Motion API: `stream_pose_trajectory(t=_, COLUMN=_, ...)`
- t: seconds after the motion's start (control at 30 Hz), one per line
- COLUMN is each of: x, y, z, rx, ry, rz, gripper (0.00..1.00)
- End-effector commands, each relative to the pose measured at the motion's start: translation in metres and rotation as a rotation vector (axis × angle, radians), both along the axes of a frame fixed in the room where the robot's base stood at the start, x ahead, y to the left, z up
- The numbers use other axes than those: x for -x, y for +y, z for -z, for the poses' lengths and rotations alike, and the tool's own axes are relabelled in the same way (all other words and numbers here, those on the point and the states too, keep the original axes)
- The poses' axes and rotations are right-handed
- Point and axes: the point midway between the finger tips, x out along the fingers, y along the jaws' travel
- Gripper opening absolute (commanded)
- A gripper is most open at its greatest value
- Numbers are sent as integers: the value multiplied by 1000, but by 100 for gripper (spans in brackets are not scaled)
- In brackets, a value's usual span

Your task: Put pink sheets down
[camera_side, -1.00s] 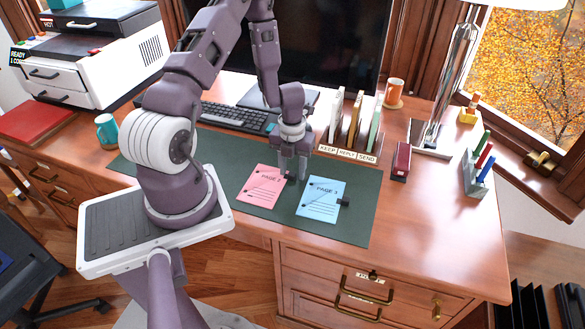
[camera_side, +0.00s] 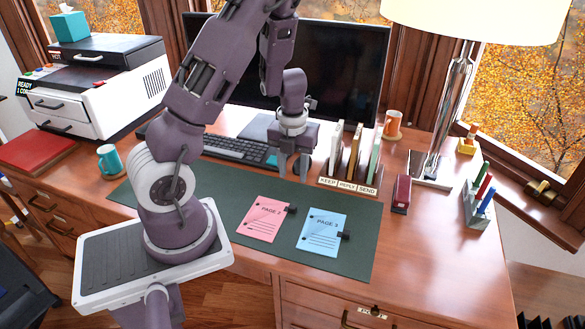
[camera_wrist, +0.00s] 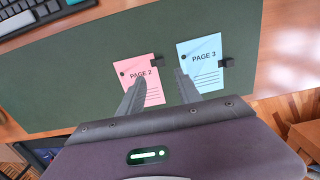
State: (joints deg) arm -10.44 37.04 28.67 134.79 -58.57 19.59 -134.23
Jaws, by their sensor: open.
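The pink sheets (camera_side: 262,219), marked PAGE 2, lie flat on the dark green desk mat (camera_side: 190,201). A small black clip sits at their upper right edge. The blue sheets (camera_side: 323,233), marked PAGE 3, lie just to their right with a black clip on the right edge. My gripper (camera_side: 293,176) is open and empty, raised above the mat behind the pink sheets. In the wrist view the pink sheets (camera_wrist: 147,78) show beyond my left finger, and the blue sheets (camera_wrist: 205,60) beyond my right finger. The fingers hide parts of the lower sheets.
A sorter (camera_side: 350,160) labelled KEEP, REPLY, SEND stands behind the mat at right, close to my gripper. A keyboard (camera_side: 235,150) and monitor (camera_side: 330,80) are behind. A red stapler-like block (camera_side: 401,193) and lamp (camera_side: 450,120) stand right. The mat's left part is clear.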

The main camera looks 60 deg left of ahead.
Motion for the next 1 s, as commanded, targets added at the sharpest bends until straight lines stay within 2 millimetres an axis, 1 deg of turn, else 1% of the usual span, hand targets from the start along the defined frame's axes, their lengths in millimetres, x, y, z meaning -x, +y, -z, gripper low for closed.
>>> stream_pose_trajectory(t=0.1, x=0, y=-1, z=-8, rx=1, ry=-1, rz=9, gripper=41)
stream_pose_trajectory(t=0.17, x=-5, y=-10, z=-18, rx=16, ry=-24, rz=88, gripper=41)
stream_pose_trajectory(t=0.23, x=-17, y=-36, z=-44, rx=44, ry=-89, rz=338, gripper=41)
stream_pose_trajectory(t=0.27, x=-22, y=-53, z=-61, rx=54, ry=-132, rz=503, gripper=41)
stream_pose_trajectory(t=0.3, x=-25, y=-78, z=-87, rx=53, ry=-195, rz=765, gripper=41)
stream_pose_trajectory(t=0.33, x=-24, y=-98, z=-108, rx=40, ry=-245, rz=986, gripper=41)
stream_pose_trajectory(t=0.37, x=-19, y=-118, z=-129, rx=14, ry=-292, rz=1217, gripper=41)
stream_pose_trajectory(t=0.4, x=-9, y=-142, z=-155, rx=-40, ry=-346, rz=1532, gripper=41)
stream_pose_trajectory(t=0.47, x=16, y=-174, z=-189, rx=-170, ry=-394, rz=2020, gripper=41)
stream_pose_trajectory(t=0.5, x=37, y=-189, z=-208, rx=-285, ry=-392, rz=2340, gripper=41)
stream_pose_trajectory(t=0.57, x=69, y=-204, z=-226, rx=-477, ry=-324, rz=2783, gripper=41)
stream_pose_trajectory(t=0.6, x=88, y=-208, z=-233, rx=-603, ry=-234, rz=3039, gripper=41)
stream_pose_trajectory(t=0.63, x=101, y=-210, z=-237, rx=630, ry=138, rz=-2934, gripper=41)
stream_pose_trajectory(t=0.7, x=124, y=-208, z=-242, rx=634, ry=-54, rz=-2618, gripper=41)
stream_pose_trajectory(t=0.8, x=141, y=-203, z=-243, rx=611, ry=-208, rz=-2363, gripper=41)
stream_pose_trajectory(t=0.9, x=145, y=-201, z=-243, rx=597, ry=-252, rz=-2286, gripper=41)
stream_pose_trajectory(t=1.0, x=145, y=-201, z=-243, rx=596, ry=-252, rz=-2286, gripper=41)
